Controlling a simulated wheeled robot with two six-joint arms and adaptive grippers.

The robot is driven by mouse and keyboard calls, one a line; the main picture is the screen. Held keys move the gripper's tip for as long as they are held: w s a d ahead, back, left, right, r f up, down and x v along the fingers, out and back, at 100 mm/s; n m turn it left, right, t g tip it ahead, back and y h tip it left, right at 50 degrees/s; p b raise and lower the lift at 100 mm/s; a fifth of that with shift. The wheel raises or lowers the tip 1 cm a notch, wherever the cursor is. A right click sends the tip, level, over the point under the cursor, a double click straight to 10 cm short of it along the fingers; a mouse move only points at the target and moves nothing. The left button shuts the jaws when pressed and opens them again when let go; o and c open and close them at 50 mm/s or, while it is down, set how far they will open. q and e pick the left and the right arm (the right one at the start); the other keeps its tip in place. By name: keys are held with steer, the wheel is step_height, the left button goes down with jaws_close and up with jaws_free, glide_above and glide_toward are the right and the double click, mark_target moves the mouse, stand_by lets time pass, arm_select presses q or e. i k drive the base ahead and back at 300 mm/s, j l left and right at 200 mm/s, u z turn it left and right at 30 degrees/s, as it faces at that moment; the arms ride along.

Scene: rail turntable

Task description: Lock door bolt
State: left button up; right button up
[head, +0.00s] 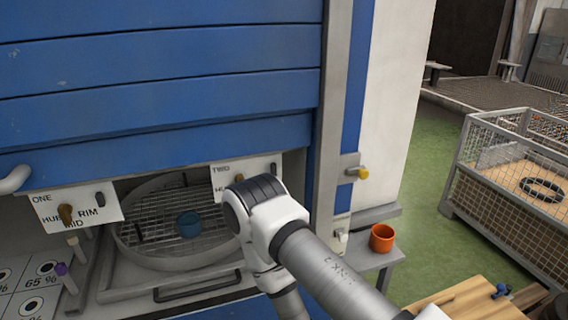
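A small metal bolt with a yellow knob (362,173) sits on a bracket on the grey post at the right side of the blue door (160,90). I cannot tell from here whether the bolt is seated. The blue door has wide horizontal panels and hangs above an opening. An arm of mine comes in from the lower right, and its white and dark joint is in front of the opening, left of and below the bolt. Its gripper is not visible. My other gripper is not in view either.
In the opening is a round mesh tray (150,256) with a blue cup (188,224). Signs ONE (90,208) and TWO (226,178) carry small levers. An orange cup (382,238) stands on a grey side shelf (374,258). A mesh crate (490,205) stands right, across green floor.

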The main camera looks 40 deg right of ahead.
mark_target(363, 173)
steer(key=z, duration=1.6)
